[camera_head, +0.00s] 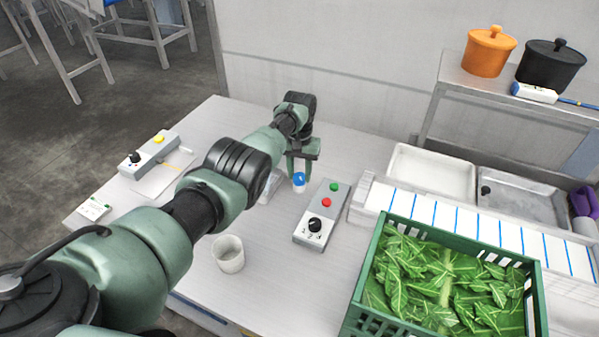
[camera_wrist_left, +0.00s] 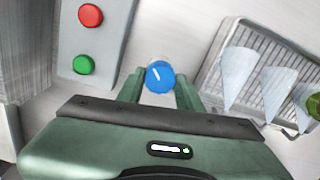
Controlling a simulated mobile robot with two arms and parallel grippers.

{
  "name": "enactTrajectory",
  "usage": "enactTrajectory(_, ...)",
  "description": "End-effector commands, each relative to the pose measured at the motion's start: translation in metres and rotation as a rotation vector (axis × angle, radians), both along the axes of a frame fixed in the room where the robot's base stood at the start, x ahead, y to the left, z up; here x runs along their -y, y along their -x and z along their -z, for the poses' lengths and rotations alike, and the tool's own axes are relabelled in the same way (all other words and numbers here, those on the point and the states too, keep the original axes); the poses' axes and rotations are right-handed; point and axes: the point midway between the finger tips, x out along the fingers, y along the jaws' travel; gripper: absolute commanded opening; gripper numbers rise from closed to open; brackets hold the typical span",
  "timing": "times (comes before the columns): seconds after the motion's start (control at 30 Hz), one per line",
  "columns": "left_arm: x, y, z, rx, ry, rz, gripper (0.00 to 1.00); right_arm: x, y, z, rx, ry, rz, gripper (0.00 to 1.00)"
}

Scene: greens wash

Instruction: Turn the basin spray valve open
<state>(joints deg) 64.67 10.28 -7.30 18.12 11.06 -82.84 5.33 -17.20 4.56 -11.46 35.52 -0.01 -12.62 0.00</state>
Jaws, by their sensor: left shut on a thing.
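A small round blue valve knob (camera_head: 299,179) with a white mark stands on the table, left of a grey control box (camera_head: 322,213). It also shows in the left wrist view (camera_wrist_left: 160,77), between the fingertips. My left gripper (camera_head: 300,172) reaches down over the knob and is shut on it; in the wrist view its green fingers (camera_wrist_left: 159,90) lie at both sides of the knob. The white mark slants in the wrist view. My right gripper is not in view.
A green crate (camera_head: 352,316) of leaves stands at the front right. A white cup (camera_head: 229,255) stands at the front. Another control box (camera_head: 149,155) is at the left. White and grey trays (camera_head: 431,170) lie at the back right below a shelf (camera_head: 447,78) with pots.

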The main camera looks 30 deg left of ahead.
Motion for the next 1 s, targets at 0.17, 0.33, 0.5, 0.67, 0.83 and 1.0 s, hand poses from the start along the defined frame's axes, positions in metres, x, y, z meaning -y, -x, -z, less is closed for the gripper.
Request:
enactTrajectory(0.17, 0.0008, 0.0005, 0.001, -0.002, 0.001, -0.034, 0.0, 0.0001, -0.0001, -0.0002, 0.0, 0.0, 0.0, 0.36)
enactTrajectory(0.33, 0.0007, 0.0005, 0.0011, -0.002, 0.001, -0.045, 0.0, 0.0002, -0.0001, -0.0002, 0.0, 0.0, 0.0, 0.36)
enactTrajectory(0.5, 0.0007, 0.0007, 0.0011, -0.002, 0.001, -0.046, 0.0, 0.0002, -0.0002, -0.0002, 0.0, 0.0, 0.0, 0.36)
enactTrajectory(0.67, 0.0006, 0.0007, 0.0011, -0.002, 0.001, -0.045, 0.47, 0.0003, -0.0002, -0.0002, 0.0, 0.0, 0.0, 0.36)
enactTrajectory(0.83, 0.0004, 0.0004, 0.0007, -0.002, 0.001, -0.044, 0.57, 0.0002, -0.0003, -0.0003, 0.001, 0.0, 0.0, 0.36)
enactTrajectory(1.0, 0.0002, 0.0002, -0.0003, -0.001, 0.001, -0.044, 0.57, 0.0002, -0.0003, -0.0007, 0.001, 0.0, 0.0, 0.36)
